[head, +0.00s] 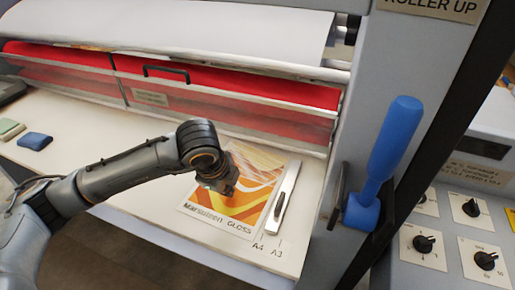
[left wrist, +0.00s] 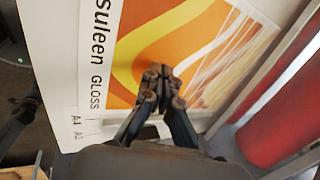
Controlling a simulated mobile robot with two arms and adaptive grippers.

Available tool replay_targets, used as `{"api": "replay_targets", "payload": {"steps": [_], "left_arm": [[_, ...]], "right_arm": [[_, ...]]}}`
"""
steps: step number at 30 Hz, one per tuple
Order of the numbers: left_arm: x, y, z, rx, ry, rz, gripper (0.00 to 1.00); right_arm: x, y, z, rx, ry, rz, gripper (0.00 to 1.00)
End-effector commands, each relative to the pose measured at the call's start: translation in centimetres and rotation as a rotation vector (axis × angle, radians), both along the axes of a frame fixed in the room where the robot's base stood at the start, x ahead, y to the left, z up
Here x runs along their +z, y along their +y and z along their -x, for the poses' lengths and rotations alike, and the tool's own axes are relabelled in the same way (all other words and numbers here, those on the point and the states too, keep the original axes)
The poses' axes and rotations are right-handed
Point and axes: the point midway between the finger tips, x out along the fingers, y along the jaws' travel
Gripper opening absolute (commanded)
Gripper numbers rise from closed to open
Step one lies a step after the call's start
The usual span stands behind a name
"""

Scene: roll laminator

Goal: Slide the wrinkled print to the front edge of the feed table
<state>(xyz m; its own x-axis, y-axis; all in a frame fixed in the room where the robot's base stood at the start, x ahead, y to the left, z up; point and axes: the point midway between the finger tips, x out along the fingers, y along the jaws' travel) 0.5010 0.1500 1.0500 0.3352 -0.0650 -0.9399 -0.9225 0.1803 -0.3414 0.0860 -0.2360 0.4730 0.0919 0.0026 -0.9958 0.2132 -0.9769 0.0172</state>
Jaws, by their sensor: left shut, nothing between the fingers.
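The print (head: 262,167) lies flat on the white feed table (head: 105,140), a sheet with orange, yellow and white waves and a white "GLOSS" strip along its front. A strip of bare table shows between the print and the table's front edge. In the left wrist view the print (left wrist: 205,38) fills the upper middle; I cannot make out wrinkles. My left gripper (head: 228,189) is over the print's middle, fingers pointing down and shut with nothing between them. In the left wrist view the fingertips (left wrist: 160,72) are at the print's surface; contact is unclear. My right gripper is not in view.
Behind is a clear guard (head: 230,108) before a red roller. A blue lever (head: 395,140) rises at right. Blue and green pads (head: 34,141) lie far left.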

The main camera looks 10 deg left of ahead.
Motion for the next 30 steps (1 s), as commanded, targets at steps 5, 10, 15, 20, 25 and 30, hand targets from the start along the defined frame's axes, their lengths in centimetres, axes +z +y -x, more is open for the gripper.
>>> {"api": "replay_targets", "payload": {"steps": [5,10,15,20,25,30], "left_arm": [[0.1,0.0,0.0,0.000,-0.001,0.000,0.00],[1.0,0.0,0.0,0.000,-0.002,0.000,0.00],[2.7,-0.1,0.0,-0.001,-0.003,0.002,0.00],[4.4,-0.1,-0.1,0.000,-0.004,0.002,0.00],[5.1,0.0,0.0,-0.001,-0.002,0.001,0.00],[5.1,0.0,0.0,-0.001,-0.002,0.001,0.00]], "right_arm": [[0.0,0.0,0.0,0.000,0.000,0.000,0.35],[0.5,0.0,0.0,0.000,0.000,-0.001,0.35],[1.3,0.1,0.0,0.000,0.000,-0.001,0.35],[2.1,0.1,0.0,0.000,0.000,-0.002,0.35],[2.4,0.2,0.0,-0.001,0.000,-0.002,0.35],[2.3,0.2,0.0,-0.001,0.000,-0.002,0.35]]}}
